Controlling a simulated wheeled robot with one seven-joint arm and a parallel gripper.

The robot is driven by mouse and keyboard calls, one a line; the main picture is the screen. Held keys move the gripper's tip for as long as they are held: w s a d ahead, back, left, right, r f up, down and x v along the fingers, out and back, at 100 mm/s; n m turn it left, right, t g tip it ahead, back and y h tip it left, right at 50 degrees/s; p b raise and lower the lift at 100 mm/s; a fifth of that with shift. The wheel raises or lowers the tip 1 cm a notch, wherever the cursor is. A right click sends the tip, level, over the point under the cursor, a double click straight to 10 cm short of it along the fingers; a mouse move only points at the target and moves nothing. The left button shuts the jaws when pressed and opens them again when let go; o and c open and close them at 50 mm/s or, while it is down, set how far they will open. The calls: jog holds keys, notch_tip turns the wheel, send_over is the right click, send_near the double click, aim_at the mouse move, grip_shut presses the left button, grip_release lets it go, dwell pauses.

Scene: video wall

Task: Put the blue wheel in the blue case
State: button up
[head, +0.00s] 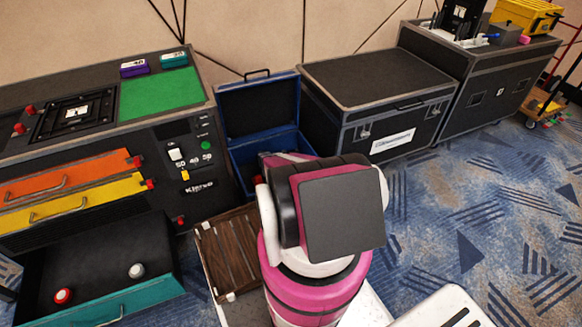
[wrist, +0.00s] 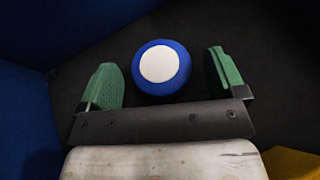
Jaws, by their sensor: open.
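The blue wheel (wrist: 161,67) has a white round centre and shows in the wrist view between the two green fingers of my gripper (wrist: 163,72). The fingers are spread, with a gap on each side of the wheel. Under the wheel is a dark floor with blue walls beside it, which looks like the inside of the blue case (wrist: 25,110). In the head view the blue case (head: 237,101) stands open with its lid up, between the drawer console and a black case. My arm covers part of it and hides my gripper and the wheel there.
A closed black case (head: 375,75) stands right of the blue case. The console (head: 195,160) at left has an open teal drawer (head: 105,295) holding a red and a white knob-like piece. A brown slatted crate (head: 230,250) sits in front. Open carpet lies to the right.

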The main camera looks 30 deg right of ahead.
jog(key=shift+r, duration=0.2)
jog(key=v, duration=1.2)
dwell(0.9)
